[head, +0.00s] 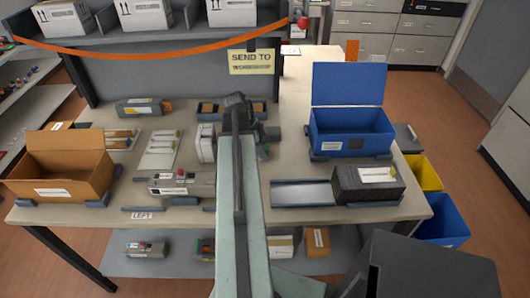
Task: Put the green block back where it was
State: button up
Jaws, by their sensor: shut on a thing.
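My gripper (262,136) is over the middle of the table, at the far end of my pale arm, and the arm hides most of it. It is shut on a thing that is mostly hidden. A small green patch, which seems to be the green block (265,151), shows just right of the arm below the dark gripper parts. I cannot tell whether the block touches the table (292,140). A dark tray with cartridges (208,107) lies just behind the gripper.
A cardboard box (75,190) is at left, a blue bin (350,142) at right. A black box (365,187) sits at the right end of a dark tray (303,194). A grey device (180,184) and white box (206,143) stand left of my arm. The table's back right is clear.

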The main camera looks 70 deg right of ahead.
jog(key=o, duration=1.2)
jog(key=shift+r+p, duration=0.55)
jog(key=shift+p, duration=0.15)
jog(key=p+v, duration=1)
jog(key=v, duration=0.1)
jog(key=shift+w, duration=0.2)
